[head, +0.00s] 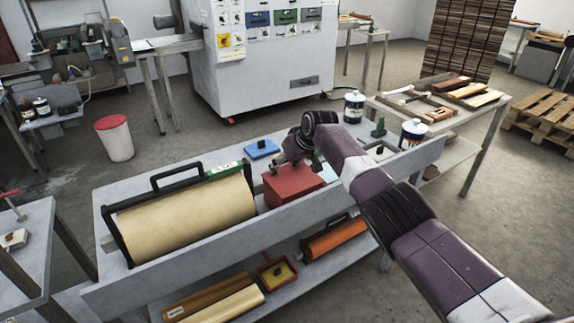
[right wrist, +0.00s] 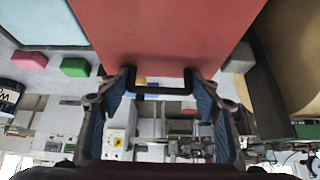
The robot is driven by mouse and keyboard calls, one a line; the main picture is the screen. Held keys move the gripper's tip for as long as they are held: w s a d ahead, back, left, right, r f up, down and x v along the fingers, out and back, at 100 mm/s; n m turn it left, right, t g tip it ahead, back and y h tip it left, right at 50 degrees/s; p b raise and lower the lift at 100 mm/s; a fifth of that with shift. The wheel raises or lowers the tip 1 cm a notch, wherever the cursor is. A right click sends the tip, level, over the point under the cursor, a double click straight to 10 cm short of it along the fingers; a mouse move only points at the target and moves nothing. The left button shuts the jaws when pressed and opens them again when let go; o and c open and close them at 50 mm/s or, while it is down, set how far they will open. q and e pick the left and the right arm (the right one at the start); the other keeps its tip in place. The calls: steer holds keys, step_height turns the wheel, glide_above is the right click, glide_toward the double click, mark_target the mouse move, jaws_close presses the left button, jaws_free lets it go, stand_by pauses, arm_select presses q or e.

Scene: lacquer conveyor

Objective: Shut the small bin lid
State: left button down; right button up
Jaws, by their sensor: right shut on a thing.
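A red box-like bin (head: 290,188) stands on the grey bench, right of the large paper roll. Its flat red face (right wrist: 165,35) fills the top middle of the right wrist view, with a black bar handle (right wrist: 158,96) at its edge. My right gripper (head: 283,163) is at the far upper edge of the red bin. My arm hides part of the bench. I cannot tell how far the lid is open. My left gripper is not in view.
The paper roll (head: 187,217) in a black frame lies left of the bin. A blue block (head: 262,149) lies behind it. A light blue panel (head: 328,173) is close on its right. Cans (head: 354,107) stand farther right. A raised grey edge (head: 222,246) runs along the front.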

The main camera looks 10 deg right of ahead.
mark_target(296, 181)
steer(key=shift+w+a+r, duration=0.2)
steer(key=shift+w+r, duration=0.05)
steer(key=o, duration=1.5)
steer(key=shift+w+a+f, duration=0.1)
steer(key=shift+c, duration=0.2)
steer(key=shift+o, duration=0.9)
steer(key=shift+w+a+f, duration=0.1)
steer(key=shift+w+f, duration=0.2)
steer(key=shift+f, duration=0.1)
steer(key=shift+s+d+r, duration=0.25)
steer(key=shift+s+d, duration=0.05)
steer(key=shift+s, duration=0.1)
steer(key=v, duration=1.1)
steer(key=shift+a+r, duration=0.15)
steer(key=shift+r, duration=0.05)
